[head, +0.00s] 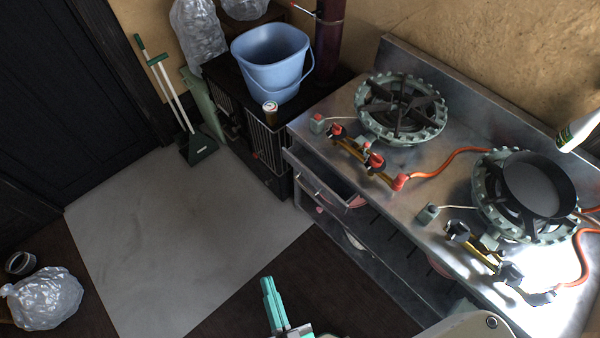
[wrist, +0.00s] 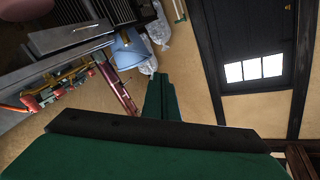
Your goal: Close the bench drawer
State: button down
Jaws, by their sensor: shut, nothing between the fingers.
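The metal bench (head: 330,128) runs along the wall at the right of the head view. Its drawer (head: 317,184) is at the bench's left end and stands pulled out, with a gap showing behind its front panel. The grey drawer front also shows at the upper left of the wrist view (wrist: 70,36). My gripper (head: 268,283) is at the bottom middle of the head view, in front of and apart from the drawer. Its turquoise fingers are together and empty. In the wrist view my gripper (wrist: 160,82) shows as dark green fingers, touching nothing.
Two gas burners (head: 400,108) and a black pan (head: 538,185) are on the bench top. A blue bucket (head: 270,62) and a can (head: 270,113) stand on a black cabinet left of it. The grey floor mat (head: 180,230) is clear.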

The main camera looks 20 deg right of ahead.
jog(key=w+d+f+m+t+h, duration=0.2)
jog(key=w+f+m+h, duration=0.15)
jog(key=w+m, duration=0.45)
jog(key=m+g+h, duration=1.3)
jog(key=m+g, duration=0.1)
jog(key=m, duration=2.1)
send_near(306, 171)
jog(key=shift+y, duration=0.25)
jog(key=x, duration=0.6)
jog(key=shift+d+r, duration=0.15)
jog(key=shift+d, duration=0.1)
jog(key=shift+w, duration=0.1)
